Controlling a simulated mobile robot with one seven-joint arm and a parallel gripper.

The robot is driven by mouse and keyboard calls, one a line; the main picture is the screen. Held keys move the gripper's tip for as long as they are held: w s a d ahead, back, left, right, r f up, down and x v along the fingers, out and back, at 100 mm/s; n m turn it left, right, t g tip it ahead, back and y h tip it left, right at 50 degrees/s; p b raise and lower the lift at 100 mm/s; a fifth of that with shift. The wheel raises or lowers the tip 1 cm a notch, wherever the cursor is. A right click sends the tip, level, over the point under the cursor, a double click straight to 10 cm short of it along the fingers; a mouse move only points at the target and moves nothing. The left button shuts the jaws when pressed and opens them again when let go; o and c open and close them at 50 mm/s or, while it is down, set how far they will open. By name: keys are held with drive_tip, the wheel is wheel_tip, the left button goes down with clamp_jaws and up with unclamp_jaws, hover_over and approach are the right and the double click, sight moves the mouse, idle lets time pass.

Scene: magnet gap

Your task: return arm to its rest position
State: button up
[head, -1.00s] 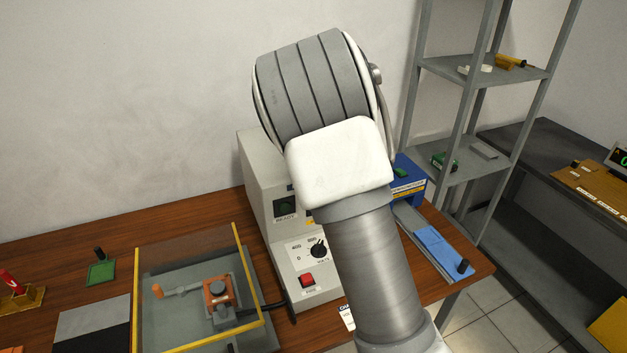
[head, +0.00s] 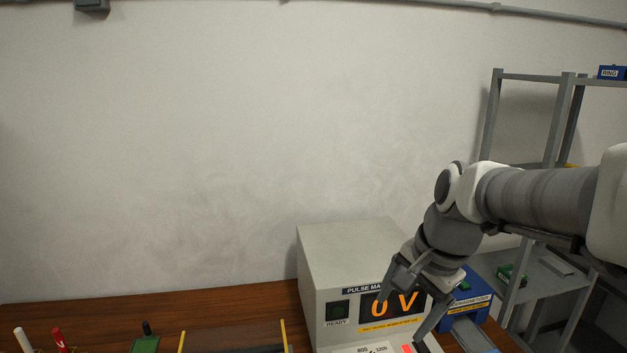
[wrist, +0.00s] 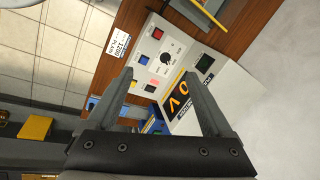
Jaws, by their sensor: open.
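My gripper (head: 408,308) hangs from my arm in front of the pulse magnetizer box in the head view, fingers pointing down and apart. In the wrist view my gripper (wrist: 168,92) is open, with nothing between its two fingers. The grey box (head: 350,250) stands on the wooden table and its display reads 0 V in orange. Its front panel with a dial and coloured buttons also shows in the wrist view (wrist: 160,60). My fingers cover part of the panel, and I cannot tell how far they are from it.
A blue demagnetizer (head: 466,303) stands right of the box. A grey shelf rack (head: 545,115) stands behind my arm at right. The wooden table (head: 90,312) carries a green block (head: 146,345) and red and white handles at front left.

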drive_tip(key=s+n+t+h, duration=0.1)
drive_tip(key=s+n+t, duration=0.1)
drive_tip(key=s+n, duration=0.8)
drive_tip(key=s, duration=0.2)
drive_tip(key=shift+s+r+n+t+h, duration=0.2)
drive_tip(key=shift+s+n+t+h, duration=0.1)
drive_tip(key=shift+s+t+h, duration=0.1)
drive_tip(key=shift+d, duration=0.15)
idle(0.8)
